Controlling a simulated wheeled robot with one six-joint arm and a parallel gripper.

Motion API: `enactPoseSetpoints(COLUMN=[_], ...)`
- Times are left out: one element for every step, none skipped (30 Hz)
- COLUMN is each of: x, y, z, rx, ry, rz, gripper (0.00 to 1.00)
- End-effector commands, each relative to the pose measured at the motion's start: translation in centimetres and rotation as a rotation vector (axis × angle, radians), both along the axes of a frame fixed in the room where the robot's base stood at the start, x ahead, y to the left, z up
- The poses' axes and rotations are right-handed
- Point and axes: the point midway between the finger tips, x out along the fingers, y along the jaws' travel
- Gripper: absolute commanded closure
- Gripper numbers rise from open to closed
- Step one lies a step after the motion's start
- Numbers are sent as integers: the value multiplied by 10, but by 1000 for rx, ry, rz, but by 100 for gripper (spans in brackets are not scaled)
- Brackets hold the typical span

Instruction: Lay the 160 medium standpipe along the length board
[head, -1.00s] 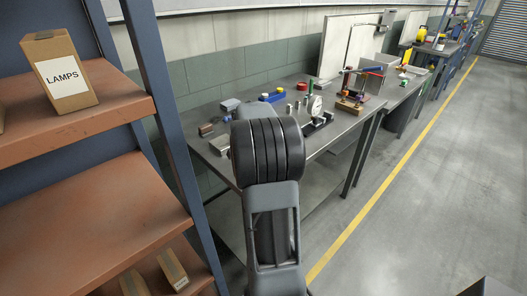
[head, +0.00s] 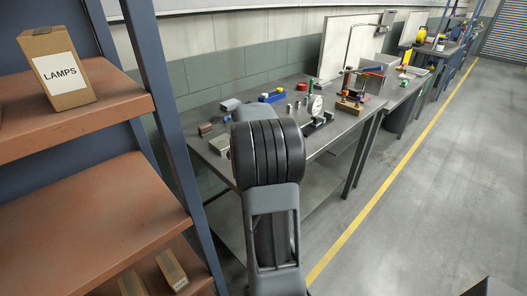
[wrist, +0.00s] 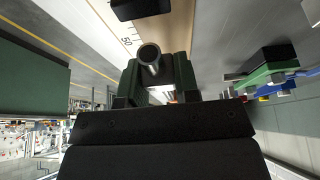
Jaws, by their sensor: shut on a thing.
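My gripper (wrist: 157,84) shows in the wrist view with its dark green jaws shut on a grey metal pipe, the standpipe (wrist: 149,53). I see the pipe nearly end-on, with its open round mouth toward the camera. The length board (wrist: 181,28) is a tan strip behind the pipe, with a white scale marked 50 along its left side. I cannot tell whether the pipe touches the board. A black block (wrist: 140,9) sits at the board's top edge in view. In the head view my arm hides the gripper and the pipe.
A grey workbench (head: 342,142) holds a dial gauge (head: 316,106), a blue block (head: 271,97) and several small parts. A rack with orange shelves (head: 85,190) and a LAMPS box (head: 57,70) stands close on the left. The floor (head: 430,200) at right is clear.

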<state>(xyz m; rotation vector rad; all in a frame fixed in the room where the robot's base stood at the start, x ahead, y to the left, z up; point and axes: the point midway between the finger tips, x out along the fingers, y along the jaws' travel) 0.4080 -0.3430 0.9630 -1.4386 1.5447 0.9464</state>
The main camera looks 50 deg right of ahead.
Motion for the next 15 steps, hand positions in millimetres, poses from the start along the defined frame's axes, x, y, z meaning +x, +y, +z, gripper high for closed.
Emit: enactPoseSetpoints(x=[0,0,0,0,0,0,0,0,0,0,0,0,0,0,0], y=[0,0,0,0,0,0,0,0,0,0,0,0,0,0,0], z=[-3,-4,-5,-6,-7,-8,-9,-10,-11,-12,-13,-14,-15,-16,-18], rx=[0,0,0,0,0,0,0,0,0,0,0,0,0,0,0], ry=[0,0,0,0,0,0,0,0,0,0,0,0,0,0,0], rz=[0,0,0,0,0,0,0,0,0,0,0,0,0,0,0], gripper=[94,94,94,94,94,94,94,94,94,94,94,94,94,94,94])
